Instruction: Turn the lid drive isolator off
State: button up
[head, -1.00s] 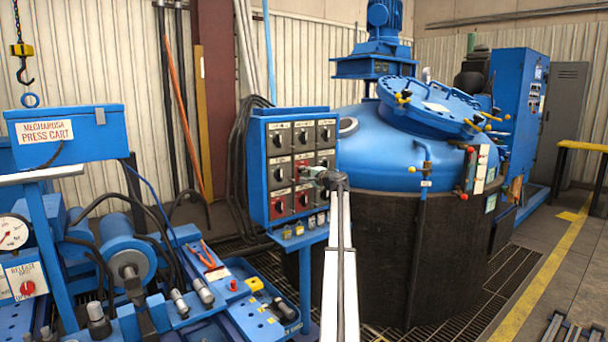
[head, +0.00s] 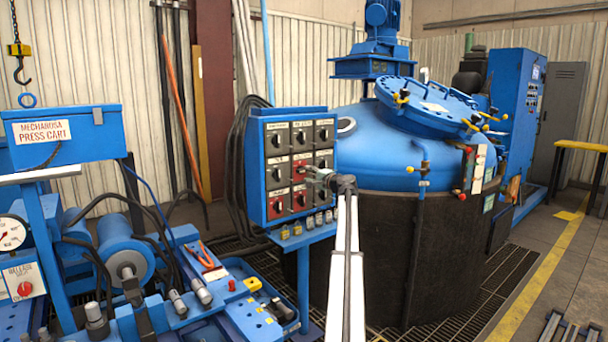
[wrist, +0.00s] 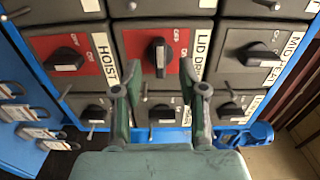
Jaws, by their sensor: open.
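The lid drive isolator is a black rotary knob (wrist: 159,55) on a red plate, in the middle of the wrist view. A white label starting "LID DR" (wrist: 201,52) runs along the plate's right side. The knob stands upright in this view, with a pale mark at its lower end. My gripper (wrist: 155,80) is open, its two green fingers apart below and to either side of the knob, with nothing between them. In the head view my gripper (head: 316,174) is at the right side of the blue switch panel (head: 257,170). It hides part of the panel there.
A red-plated "HOIST" switch (wrist: 67,60) is left of the knob and a grey "MID HEAT" switch (wrist: 256,55) is right. More knobs and small metal toggles crowd around. Padlocks (wrist: 42,132) hang at left. The furnace vessel (head: 375,250) stands behind my arm.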

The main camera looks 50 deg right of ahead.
jog(key=v, duration=0.7)
jog(key=shift+w, duration=0.1)
